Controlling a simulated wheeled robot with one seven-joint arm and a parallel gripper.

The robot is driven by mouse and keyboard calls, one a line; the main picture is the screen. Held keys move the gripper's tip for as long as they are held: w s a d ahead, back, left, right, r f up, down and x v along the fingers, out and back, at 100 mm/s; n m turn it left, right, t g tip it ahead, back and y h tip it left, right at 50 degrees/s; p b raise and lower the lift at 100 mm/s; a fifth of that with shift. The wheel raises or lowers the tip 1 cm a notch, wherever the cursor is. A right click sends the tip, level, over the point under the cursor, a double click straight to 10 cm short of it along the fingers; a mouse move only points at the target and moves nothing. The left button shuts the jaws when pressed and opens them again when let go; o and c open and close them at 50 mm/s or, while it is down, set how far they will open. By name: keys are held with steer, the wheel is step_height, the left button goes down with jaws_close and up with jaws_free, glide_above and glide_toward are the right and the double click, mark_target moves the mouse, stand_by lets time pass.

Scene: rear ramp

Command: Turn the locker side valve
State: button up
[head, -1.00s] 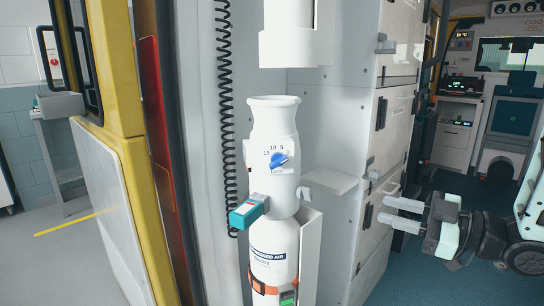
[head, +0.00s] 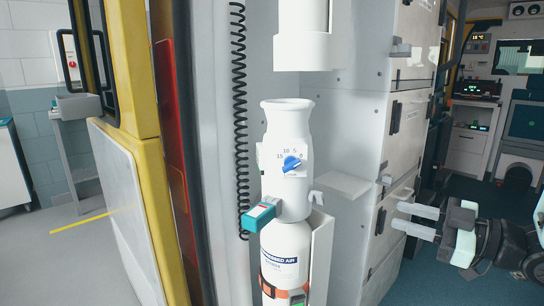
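A white compressed-air cylinder (head: 287,245) stands upright against the grey locker wall. On its white head is a blue knob (head: 292,164) on a dial plate with small numbers. A teal box-shaped handle (head: 258,215) sticks out to the left below the dial. I cannot tell for certain which of the two is the valve named in the task. My gripper (head: 396,217) is at the right, well apart from the cylinder. Its two pale fingers point left, are spread, and hold nothing.
A coiled black cord (head: 239,120) and a yellow-edged door (head: 144,75) are at the left. Locker doors (head: 404,130) stand behind my gripper.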

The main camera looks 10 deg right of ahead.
steer(key=shift+f+p, duration=0.1)
steer(key=shift+p, duration=0.4)
steer(key=p, duration=0.5)
glide_toward(316, 198)
steer(key=x, duration=0.8)
steer(key=shift+w+d+n, duration=0.3)
steer(key=shift+d, duration=0.1)
steer(key=shift+f, duration=0.15)
steer(key=shift+c, duration=0.3)
steer(key=shift+b, duration=0.3)
steer(key=c, duration=0.6)
